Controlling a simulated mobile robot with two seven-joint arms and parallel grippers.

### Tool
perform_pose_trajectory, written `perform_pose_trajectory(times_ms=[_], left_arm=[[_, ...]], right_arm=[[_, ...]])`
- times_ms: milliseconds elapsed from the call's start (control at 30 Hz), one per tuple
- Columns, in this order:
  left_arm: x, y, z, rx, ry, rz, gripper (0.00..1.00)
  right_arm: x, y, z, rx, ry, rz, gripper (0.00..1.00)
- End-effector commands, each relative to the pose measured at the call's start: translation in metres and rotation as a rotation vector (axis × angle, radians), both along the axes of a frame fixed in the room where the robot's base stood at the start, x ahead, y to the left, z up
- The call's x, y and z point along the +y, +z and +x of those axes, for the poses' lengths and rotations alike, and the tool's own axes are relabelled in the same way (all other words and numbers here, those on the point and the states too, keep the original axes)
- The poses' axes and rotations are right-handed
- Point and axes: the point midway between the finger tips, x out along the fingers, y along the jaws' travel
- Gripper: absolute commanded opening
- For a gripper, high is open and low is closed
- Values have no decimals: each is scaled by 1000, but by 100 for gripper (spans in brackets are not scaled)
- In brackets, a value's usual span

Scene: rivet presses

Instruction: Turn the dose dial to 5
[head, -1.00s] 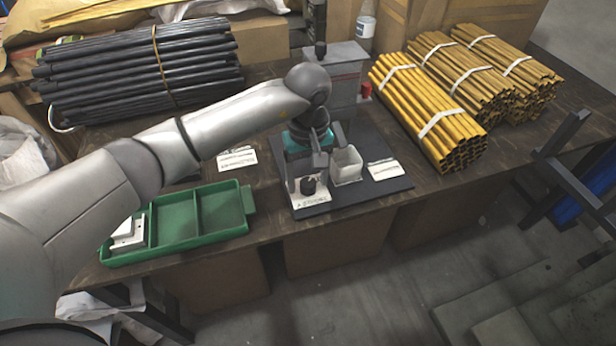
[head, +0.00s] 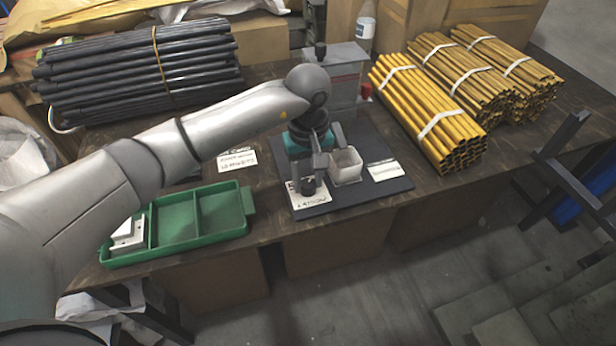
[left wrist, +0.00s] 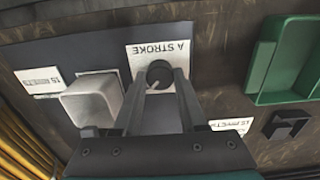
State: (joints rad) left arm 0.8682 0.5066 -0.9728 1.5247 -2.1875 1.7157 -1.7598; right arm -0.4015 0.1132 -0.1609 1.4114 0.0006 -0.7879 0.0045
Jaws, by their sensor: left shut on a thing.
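The dose dial is a small round black knob (head: 308,186) on a white card at the front of the dark base plate (head: 345,208). The card is marked "A STROKE" (left wrist: 160,52) in the left wrist view, where the text is upside down. My left gripper (head: 307,180) points down over the dial and is shut on it. In the left wrist view the knob (left wrist: 159,73) sits between the fingertips. The fingers partly cover it, and I cannot read its setting. My right gripper is not in view.
A green divided tray (head: 180,222) lies left. Dark rods (head: 140,70) and yellow tube bundles (head: 430,112) flank the press. Label cards lie around the plate.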

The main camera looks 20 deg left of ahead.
Motion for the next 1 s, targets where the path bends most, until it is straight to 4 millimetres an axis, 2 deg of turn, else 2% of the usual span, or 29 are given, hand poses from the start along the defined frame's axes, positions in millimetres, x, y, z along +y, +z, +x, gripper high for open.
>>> perform_pose_trajectory(times_ms=[367, 667, 1000], left_arm=[[1, 1, 1, -2, 138, 1, 0], [1, 2, 0, -1, 402, 1, 0], [1, 2, 0, 0, 724, 0, 0]], right_arm=[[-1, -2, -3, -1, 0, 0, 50], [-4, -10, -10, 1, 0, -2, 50], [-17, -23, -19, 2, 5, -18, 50]])
